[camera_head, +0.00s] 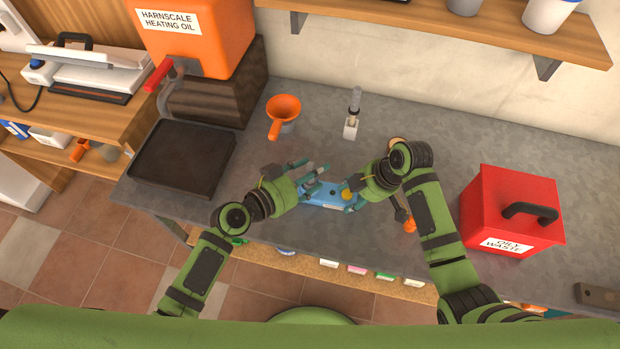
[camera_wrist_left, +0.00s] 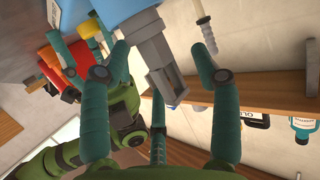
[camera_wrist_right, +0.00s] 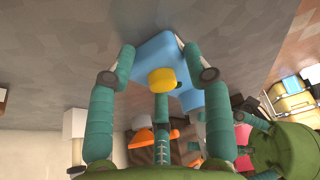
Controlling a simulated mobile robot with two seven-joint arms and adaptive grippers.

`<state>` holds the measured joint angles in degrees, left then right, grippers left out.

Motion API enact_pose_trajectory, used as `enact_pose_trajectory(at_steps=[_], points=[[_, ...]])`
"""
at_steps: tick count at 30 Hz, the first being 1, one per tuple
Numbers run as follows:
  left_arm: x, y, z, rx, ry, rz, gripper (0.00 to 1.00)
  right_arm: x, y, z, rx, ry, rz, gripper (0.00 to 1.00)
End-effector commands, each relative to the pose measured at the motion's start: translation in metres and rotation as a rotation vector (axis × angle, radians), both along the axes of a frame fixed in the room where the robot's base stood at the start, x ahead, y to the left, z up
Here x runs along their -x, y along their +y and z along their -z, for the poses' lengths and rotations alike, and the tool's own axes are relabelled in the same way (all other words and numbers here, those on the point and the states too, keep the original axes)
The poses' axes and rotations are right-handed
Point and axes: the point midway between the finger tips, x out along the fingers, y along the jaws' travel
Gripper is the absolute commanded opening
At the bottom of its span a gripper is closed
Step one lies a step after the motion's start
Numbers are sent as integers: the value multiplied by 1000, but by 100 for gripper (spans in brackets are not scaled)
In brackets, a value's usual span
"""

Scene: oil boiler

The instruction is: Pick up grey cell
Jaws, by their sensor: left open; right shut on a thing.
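A blue device (camera_head: 322,194) with a yellow knob (camera_wrist_right: 162,80) is between my two grippers over the grey bench. My right gripper (camera_head: 351,197) is shut on the blue device; its fingers press both sides in the right wrist view. A grey block (camera_wrist_left: 154,62), seemingly the grey cell, sticks out of the blue device's end in the left wrist view. My left gripper (camera_head: 306,180) is open, with its fingers spread around the grey block. I cannot tell whether they touch it. The grey block is mostly hidden in the head view.
An orange funnel (camera_head: 283,110) and a small white-and-grey upright item (camera_head: 352,120) stand behind the grippers. A black tray (camera_head: 182,158) is at left, below the orange oil tank (camera_head: 205,35). A red oily waste box (camera_head: 508,210) stands at right.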

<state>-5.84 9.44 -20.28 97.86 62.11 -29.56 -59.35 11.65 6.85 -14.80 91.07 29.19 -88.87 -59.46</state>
Motion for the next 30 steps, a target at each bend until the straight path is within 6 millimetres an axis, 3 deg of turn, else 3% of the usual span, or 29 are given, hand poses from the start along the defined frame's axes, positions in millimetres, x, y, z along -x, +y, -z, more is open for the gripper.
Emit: enact_pose_trajectory(at_steps=[1, 7, 12, 23, 30], points=[[-1, -1, 2, -1, 0, 0, 63, 7, -2, 9, 10, 24, -2, 12], [-1, -1, 2, -2, -1, 1, 63, 7, -2, 9, 10, 24, -2, 12], [-1, -1, 2, -1, 0, 1, 0, 7, -2, 9, 10, 24, -2, 12], [-1, -2, 0, -2, -3, 2, 0, 7, -2, 9, 10, 24, -2, 12], [-1, -2, -31, -1, -8, 3, 0, 7, -2, 8, 10, 23, -2, 12]])
